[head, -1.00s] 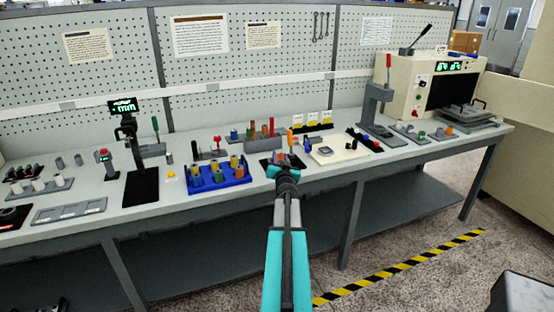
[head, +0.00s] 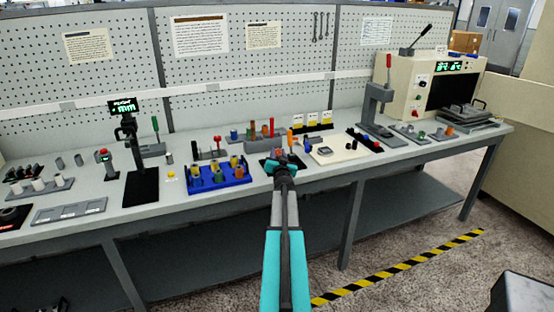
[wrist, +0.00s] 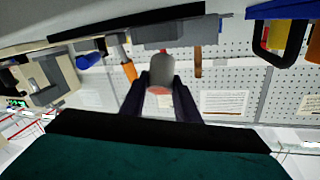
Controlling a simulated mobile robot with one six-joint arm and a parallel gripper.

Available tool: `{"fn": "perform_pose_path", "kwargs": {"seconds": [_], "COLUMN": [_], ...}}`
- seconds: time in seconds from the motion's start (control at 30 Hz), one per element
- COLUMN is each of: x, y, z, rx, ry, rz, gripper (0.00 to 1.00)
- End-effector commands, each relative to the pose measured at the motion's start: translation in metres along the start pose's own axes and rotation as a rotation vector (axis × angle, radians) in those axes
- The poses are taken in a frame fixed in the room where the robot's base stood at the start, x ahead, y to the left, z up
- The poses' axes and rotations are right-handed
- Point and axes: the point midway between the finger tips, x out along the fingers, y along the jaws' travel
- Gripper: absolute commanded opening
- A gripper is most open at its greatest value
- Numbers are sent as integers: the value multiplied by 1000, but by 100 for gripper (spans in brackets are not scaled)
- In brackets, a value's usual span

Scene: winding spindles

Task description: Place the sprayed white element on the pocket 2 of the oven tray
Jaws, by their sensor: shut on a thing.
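My gripper (head: 284,162) is over the front middle of the bench. I cannot tell whether this is the sprayed white element. The beige oven (head: 452,88) with a green display stands at the right end of the bench. A grey tray-like piece with a handle (head: 472,116) lies in front of it; it may be the oven tray. Its pockets are too small to make out.
A blue rack (head: 220,183) with coloured cylinders is left of my gripper. A white board (head: 337,154), a press with a red lever (head: 379,112) and a grey plate with small coloured parts (head: 425,134) stand to the right. White pieces sit on a rack (head: 40,189) at far left.

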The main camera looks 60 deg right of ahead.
Motion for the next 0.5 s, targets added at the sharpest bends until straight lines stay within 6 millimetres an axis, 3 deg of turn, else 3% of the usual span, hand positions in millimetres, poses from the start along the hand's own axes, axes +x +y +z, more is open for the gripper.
{"fn": "perform_pose_path", "kwargs": {"seconds": [0.23, 0.33, 0.5], "x": [19, 16, 16], "y": [0, 4, 6], "z": [5, 22, 29], "rx": [2, 1, 0], "ry": [-1, -1, -1], "rz": [0, 0, -1], "gripper": [6, 6, 6]}}
